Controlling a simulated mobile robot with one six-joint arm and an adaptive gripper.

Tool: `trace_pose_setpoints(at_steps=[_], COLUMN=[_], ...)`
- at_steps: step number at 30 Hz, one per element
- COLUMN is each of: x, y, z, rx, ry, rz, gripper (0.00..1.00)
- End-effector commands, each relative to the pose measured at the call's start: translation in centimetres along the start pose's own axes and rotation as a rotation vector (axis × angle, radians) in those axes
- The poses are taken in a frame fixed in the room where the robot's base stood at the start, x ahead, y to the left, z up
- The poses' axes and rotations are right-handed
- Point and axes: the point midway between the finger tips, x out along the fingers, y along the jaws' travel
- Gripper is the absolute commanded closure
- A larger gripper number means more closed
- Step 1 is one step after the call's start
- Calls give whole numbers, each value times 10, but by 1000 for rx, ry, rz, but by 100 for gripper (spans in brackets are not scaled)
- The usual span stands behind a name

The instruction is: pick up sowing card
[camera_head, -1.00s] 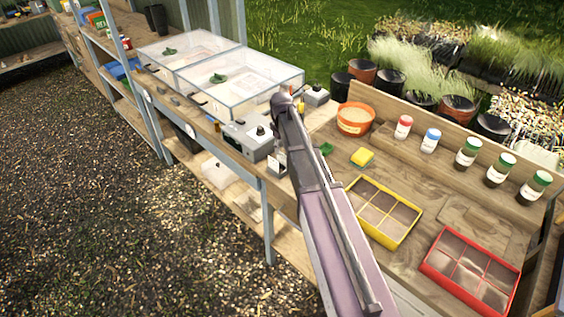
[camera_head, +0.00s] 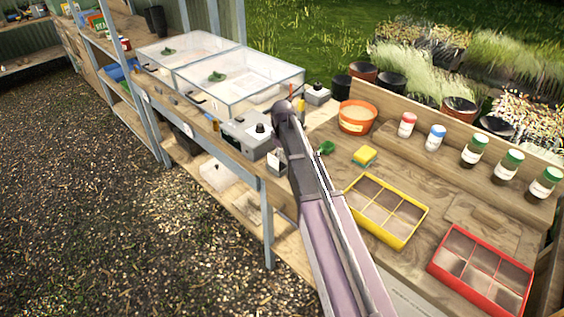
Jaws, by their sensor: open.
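I cannot make out the sowing card for certain. A pale sheet with faint print (camera_head: 412,300) lies at the front edge of the bench, cut by the bottom of the picture; I cannot tell if it is the card. A small pale tag-like piece (camera_head: 275,161) shows at the bench's front edge beside the grey control box, too small to read. My arm reaches up across the bench from the bottom of the picture, with its far joint near the grey box. My gripper cannot be made out; the arm covers part of the bench.
A yellow divided tray (camera_head: 407,239) and a red divided tray (camera_head: 441,273) stand on the wooden bench. Clear propagator boxes (camera_head: 235,93) stand at the left.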

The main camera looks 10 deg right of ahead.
Motion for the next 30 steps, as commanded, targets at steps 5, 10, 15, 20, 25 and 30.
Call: trace_pose_setpoints(at_steps=[5,10,15,20,25,30], x=[0,0,0,0,0,0], y=[0,0,0,0,0,0], z=[0,0,0,0,0,0], rx=[0,0,0,0,0,0], ry=[0,0,0,0,0,0], rz=[0,0,0,0,0,0], gripper=[57,57,57,92,100,100])
